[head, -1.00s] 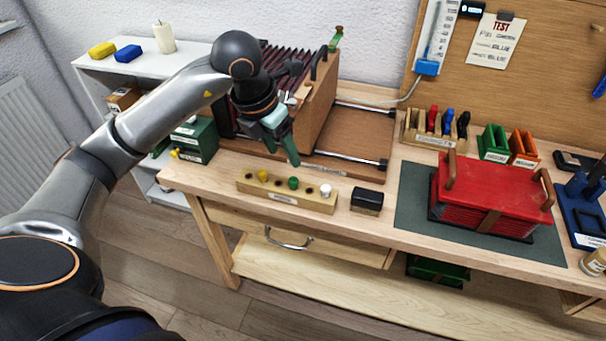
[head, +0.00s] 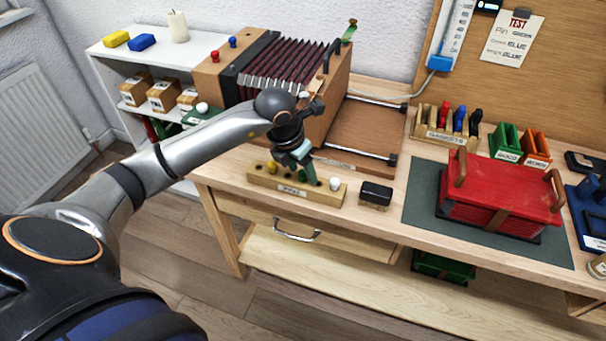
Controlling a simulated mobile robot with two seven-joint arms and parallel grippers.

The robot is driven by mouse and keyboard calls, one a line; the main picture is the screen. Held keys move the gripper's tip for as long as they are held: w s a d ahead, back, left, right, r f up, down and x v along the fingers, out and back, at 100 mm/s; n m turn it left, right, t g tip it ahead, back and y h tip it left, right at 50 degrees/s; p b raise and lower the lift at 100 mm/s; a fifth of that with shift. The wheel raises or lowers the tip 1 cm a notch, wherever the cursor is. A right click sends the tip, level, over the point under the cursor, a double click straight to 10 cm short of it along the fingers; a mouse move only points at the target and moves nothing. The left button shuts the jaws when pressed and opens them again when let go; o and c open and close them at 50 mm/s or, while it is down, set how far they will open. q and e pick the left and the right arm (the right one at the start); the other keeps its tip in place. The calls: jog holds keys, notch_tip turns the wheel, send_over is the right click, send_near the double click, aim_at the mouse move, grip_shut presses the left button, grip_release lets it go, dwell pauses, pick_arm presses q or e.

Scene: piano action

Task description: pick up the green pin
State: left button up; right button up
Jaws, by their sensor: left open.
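The wooden pin block (head: 263,182) lies along the front of the bench, with a yellow pin (head: 272,167) toward its left and a white pin (head: 335,184) at its right end. My left gripper (head: 306,177) is open and points down over the block, between the yellow and white pins. Its fingers cover the part of the block where the green pin stood in the earlier frame. I cannot tell the pin from the greenish fingers, nor whether they touch it. My right gripper is not in view.
A black box (head: 376,193) stands just right of the block. An accordion-like bellows unit (head: 283,62) and a wooden board with metal rails (head: 370,128) lie behind. A red bellows case (head: 497,190) rests on a dark mat (head: 420,205) at right.

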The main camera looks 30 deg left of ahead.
pick_arm(q)
jog(key=shift+f, duration=0.1)
jog(key=shift+c, duration=0.2)
grip_shut()
dwell(0.4)
